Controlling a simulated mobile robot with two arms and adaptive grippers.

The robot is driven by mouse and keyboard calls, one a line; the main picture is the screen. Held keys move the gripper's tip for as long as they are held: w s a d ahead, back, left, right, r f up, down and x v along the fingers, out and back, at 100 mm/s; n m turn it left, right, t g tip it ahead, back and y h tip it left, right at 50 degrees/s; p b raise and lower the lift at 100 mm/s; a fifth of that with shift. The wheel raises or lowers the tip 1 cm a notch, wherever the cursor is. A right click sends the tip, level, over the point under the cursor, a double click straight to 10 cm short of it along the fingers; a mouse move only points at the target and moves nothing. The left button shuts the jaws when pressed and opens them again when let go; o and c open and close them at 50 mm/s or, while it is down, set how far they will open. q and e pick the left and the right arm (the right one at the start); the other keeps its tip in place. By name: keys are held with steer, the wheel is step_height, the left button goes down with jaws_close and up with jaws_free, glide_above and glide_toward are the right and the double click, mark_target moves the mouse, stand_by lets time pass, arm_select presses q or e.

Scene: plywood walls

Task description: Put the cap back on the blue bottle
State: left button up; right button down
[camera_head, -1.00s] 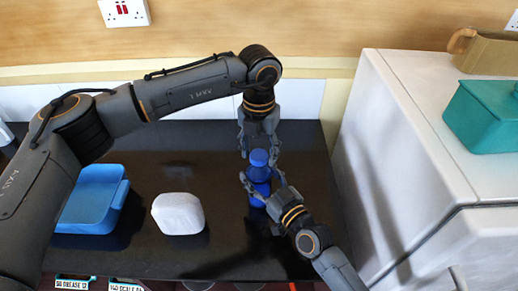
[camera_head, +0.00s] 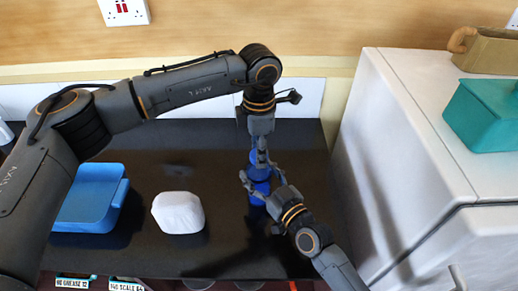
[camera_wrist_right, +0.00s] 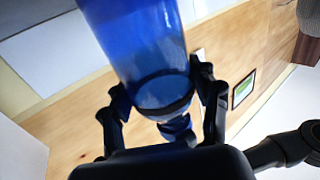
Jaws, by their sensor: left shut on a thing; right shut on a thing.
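The blue bottle (camera_head: 259,189) stands on the dark counter. My right gripper (camera_head: 262,187), coming from the lower right, is shut around its body. In the right wrist view the translucent blue bottle (camera_wrist_right: 145,50) lies between the right gripper's fingers (camera_wrist_right: 160,95), and a smaller blue part shows beyond its dark ring. The blue cap (camera_head: 255,158) is at the top of the bottle, partly hidden by fingers. My left gripper (camera_head: 262,153) comes down from above and is shut on the cap. Whether the cap is seated or threaded cannot be told.
A white rounded block (camera_head: 178,213) and a blue tray-like box (camera_head: 91,199) sit on the counter to the left. The wall is behind.

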arm_select(q)
steer(key=o, duration=1.3)
steer(key=shift+r, duration=0.1)
steer(key=shift+r, duration=2.2)
steer(key=shift+c, duration=0.3)
steer(key=shift+r+n, duration=0.6)
steer(key=shift+n, duration=0.6)
step_height(320, 180, up, 2)
steer(key=n, duration=0.4)
steer(key=shift+r+n, duration=0.15)
steer(key=shift+n, duration=0.15)
